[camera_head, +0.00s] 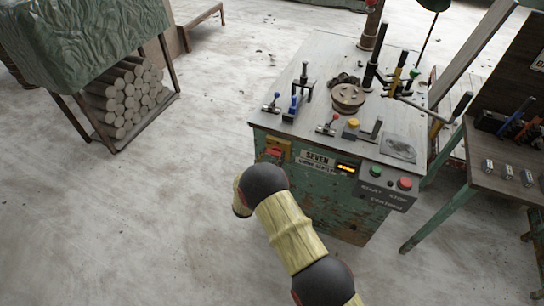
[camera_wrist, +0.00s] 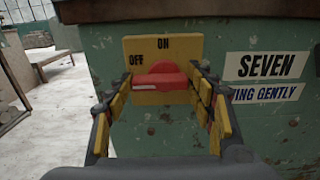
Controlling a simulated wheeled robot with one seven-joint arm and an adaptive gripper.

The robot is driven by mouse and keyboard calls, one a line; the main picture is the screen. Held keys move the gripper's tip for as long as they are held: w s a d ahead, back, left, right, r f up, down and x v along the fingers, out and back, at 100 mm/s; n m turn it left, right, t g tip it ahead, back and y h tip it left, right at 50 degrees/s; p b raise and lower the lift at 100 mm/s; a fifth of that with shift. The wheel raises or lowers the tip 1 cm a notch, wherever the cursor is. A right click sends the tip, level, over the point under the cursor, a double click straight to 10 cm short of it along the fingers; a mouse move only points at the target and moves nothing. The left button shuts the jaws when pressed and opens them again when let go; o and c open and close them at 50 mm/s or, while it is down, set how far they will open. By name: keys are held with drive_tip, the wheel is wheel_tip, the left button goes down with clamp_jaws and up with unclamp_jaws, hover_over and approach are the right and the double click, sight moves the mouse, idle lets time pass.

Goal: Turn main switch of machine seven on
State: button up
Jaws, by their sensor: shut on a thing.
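Machine seven (camera_head: 310,190) is a worn green cabinet with a grey top and a "SEVEN" label, which also shows in the wrist view (camera_wrist: 265,66). Its main switch is a red handle (camera_wrist: 160,76) on a yellow plate (camera_wrist: 185,46), with "ON" at the top and "OFF" at the left. The handle lies roughly level, its white mark towards the left, on the OFF side. My gripper (camera_wrist: 161,86) has one yellow-padded finger on each side of the handle and is shut on it. In the head view the red handle (camera_head: 273,152) shows just beyond my arm; my gripper is hidden there.
Small levers, a round metal part (camera_head: 348,96) and tall handles stand on the machine's top. A green button (camera_head: 376,171) and a red button (camera_head: 405,184) sit on its front, right.

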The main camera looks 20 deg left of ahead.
drive_tip(key=shift+m, duration=0.3)
drive_tip(key=shift+d+m+b, duration=0.15)
drive_tip(key=shift+m+b, duration=0.7)
drive_tip(key=shift+m, duration=2)
drive_tip(key=shift+d+m+b, duration=0.15)
drive_tip(key=shift+m+b, duration=0.75)
drive_tip(key=shift+m, duration=2)
drive_tip(key=shift+d+m+b, duration=0.15)
drive_tip(key=shift+m+b, duration=0.7)
drive_tip(key=shift+m, duration=2)
drive_tip(key=o, duration=1.2)
drive_tip(key=shift+c, duration=0.2)
drive_tip(key=s, duration=1.2)
drive_tip(key=shift+a, duration=0.45)
